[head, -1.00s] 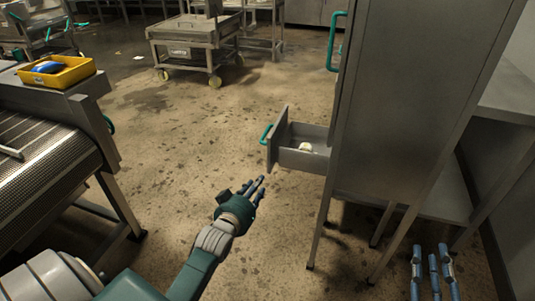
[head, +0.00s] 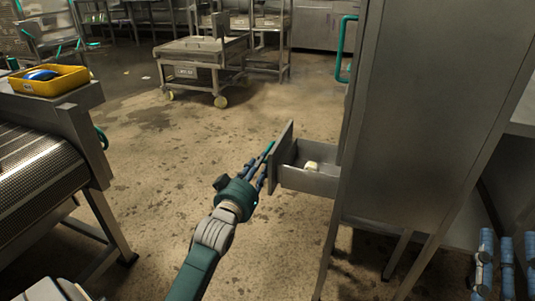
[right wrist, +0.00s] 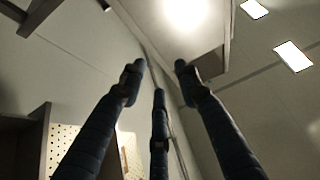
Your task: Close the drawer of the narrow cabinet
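The narrow cabinet (head: 425,110) is a tall grey metal body on legs, at the right of the head view. Its drawer (head: 309,181) is pulled out to the left, with a small pale object (head: 311,165) inside. The drawer has a teal handle (head: 268,151) on its front. My left gripper (head: 257,176) is right at the drawer front near the handle; I cannot tell whether it touches. Its fingers are partly hidden and look extended. My right gripper (head: 506,262) is at the lower right edge, beside the cabinet. In the right wrist view its fingers (right wrist: 160,85) are spread and empty.
A conveyor (head: 40,165) with a yellow bin (head: 50,84) stands on the left. A wheeled cart (head: 200,62) stands at the back. A teal door handle (head: 344,50) sticks out from the cabinet above the drawer. The floor between conveyor and cabinet is clear.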

